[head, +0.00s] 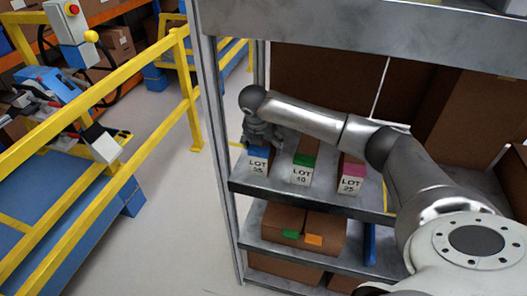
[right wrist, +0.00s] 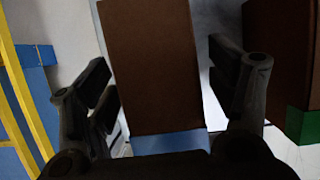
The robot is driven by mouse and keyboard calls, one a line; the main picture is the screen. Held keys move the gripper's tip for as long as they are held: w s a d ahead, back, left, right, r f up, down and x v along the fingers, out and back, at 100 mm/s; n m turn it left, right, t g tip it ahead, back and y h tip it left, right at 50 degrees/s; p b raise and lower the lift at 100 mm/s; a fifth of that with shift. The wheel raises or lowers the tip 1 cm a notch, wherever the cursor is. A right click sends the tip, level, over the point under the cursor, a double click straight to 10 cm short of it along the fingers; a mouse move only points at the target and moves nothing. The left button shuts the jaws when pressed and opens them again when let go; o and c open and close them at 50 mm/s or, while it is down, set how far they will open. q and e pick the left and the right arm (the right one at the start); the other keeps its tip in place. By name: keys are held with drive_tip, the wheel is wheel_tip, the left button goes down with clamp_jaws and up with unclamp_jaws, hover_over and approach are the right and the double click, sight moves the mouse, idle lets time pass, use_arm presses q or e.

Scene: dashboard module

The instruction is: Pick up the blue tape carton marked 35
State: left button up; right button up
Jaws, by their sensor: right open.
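The blue tape carton (head: 258,163), with a white label reading LOT 35, stands at the left end of the upper shelf in the head view. My right gripper (head: 263,138) is over its back part and hides some of it. In the right wrist view the brown carton (right wrist: 150,65) with a blue band (right wrist: 170,142) lies between the two spread fingers of my right gripper (right wrist: 162,85). Gaps show at both sides, so the fingers look apart from it. My left gripper is not in view.
A green tape carton, LOT 10 (head: 303,168), and a pink tape carton, LOT 25 (head: 351,178), stand to the right on the same shelf (head: 310,200). A grey rack post (head: 215,140) stands close on the left. A lower shelf (head: 310,256) holds brown boxes. Yellow railings (head: 90,105) are farther left.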

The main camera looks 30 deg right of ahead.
drive_tip(key=c, duration=1.4)
drive_tip(key=shift+r, duration=0.1)
